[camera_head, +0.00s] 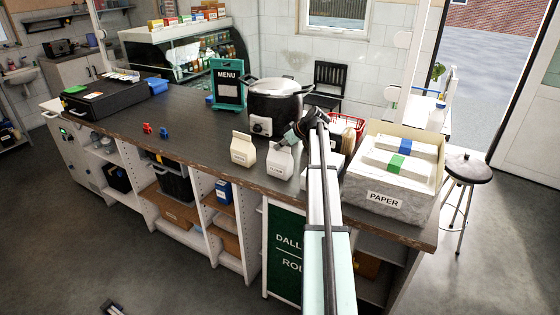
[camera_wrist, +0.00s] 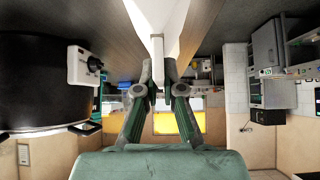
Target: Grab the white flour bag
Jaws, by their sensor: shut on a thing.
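A white flour bag (camera_head: 280,161) stands on the dark counter, just right of a similar cream bag (camera_head: 243,149). My gripper (camera_head: 291,139) reaches its folded top from the right. In the wrist view, my gripper (camera_wrist: 157,75) is shut on the white bag's thin top edge (camera_wrist: 157,48), with one finger on each side. The bag looks upright. Whether its base touches the counter is hard to tell. My arm hides part of the counter to the right of the bag.
A black pot (camera_head: 274,104) stands close behind the bags and fills the left of the wrist view (camera_wrist: 40,85). A box labelled PAPER (camera_head: 385,199) is to the right. A green menu board (camera_head: 227,84) stands behind left. The counter (camera_head: 185,125) is mostly clear to the left.

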